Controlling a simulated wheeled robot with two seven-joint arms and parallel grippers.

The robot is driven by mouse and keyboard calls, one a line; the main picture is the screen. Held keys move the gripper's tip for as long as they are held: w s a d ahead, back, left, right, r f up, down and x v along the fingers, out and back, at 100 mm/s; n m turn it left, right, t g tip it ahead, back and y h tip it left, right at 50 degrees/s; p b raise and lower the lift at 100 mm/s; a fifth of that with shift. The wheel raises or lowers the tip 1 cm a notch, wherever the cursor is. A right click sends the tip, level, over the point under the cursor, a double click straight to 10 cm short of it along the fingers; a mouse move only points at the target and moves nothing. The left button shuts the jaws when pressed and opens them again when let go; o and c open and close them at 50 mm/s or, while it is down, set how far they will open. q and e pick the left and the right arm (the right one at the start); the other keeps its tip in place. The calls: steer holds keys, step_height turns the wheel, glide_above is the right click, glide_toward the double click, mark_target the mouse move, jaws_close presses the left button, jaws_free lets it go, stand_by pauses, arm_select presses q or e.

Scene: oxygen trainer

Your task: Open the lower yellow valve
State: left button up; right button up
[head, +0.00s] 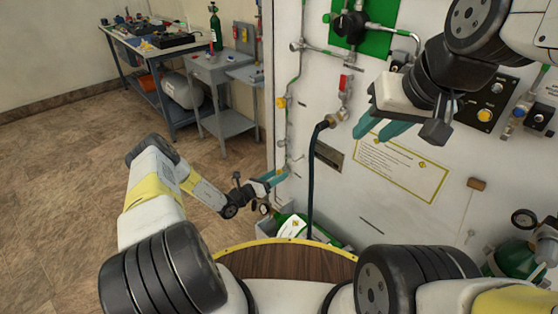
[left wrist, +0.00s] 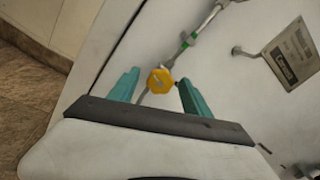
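The lower yellow valve (left wrist: 160,80) is a small lobed knob on a thin pipe against the white panel. In the left wrist view it shows between the two teal fingertips of my left gripper (left wrist: 158,88), with a gap on each side, the right one small. In the head view my left gripper (head: 272,179) is at the lower left edge of the panel and largely covers the valve. It is open; I cannot tell how deep the knob sits between the fingers. My right gripper (head: 382,126) hangs open and empty in front of the panel's upper part.
An upper yellow valve (head: 281,102) sits on the same pipe. A dark hose (head: 313,180) hangs down the panel (head: 360,210). A crate with a green bottle (head: 290,225) stands below my left gripper. A workbench (head: 150,75) is at the back left.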

arm_select(q)
steer(key=v, duration=0.7)
steer(key=shift+s+a, duration=0.3)
steer(key=shift+a, duration=0.05)
steer(key=shift+d, duration=0.1)
